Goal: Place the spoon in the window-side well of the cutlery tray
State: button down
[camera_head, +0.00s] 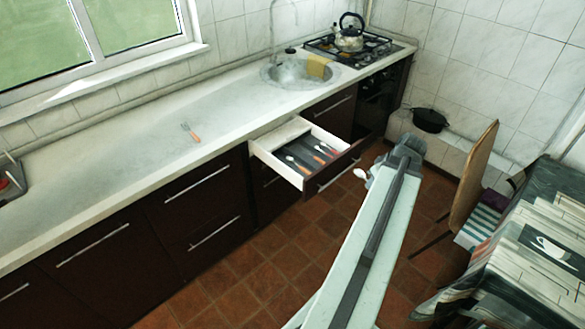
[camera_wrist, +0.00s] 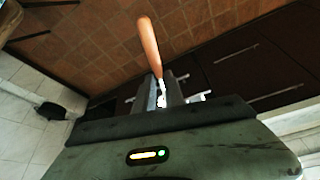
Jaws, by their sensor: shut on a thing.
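My gripper (camera_head: 380,166) is out over the floor, to the right of the open drawer. It is shut on the spoon, whose pale bowl (camera_head: 361,174) shows just left of my gripper in the head view. In the wrist view the spoon's orange-brown handle (camera_wrist: 148,45) sticks up and away from between the jaws (camera_wrist: 166,92). The dark grey cutlery tray (camera_head: 302,150) lies in the open drawer, with several pieces of cutlery in it. My gripper is apart from the tray. Which pieces lie in the window-side well is too small to tell.
The white-sided drawer (camera_head: 273,158) is pulled out below the counter. A fork-like piece with an orange handle (camera_head: 194,137) lies on the counter (camera_head: 100,180). A chair (camera_head: 474,175) and a covered table (camera_head: 545,240) stand at the right. Tiled floor lies open between.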

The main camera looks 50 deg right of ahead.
aim_at(290, 166)
jog(key=i, duration=0.95)
jog(key=z, duration=0.05)
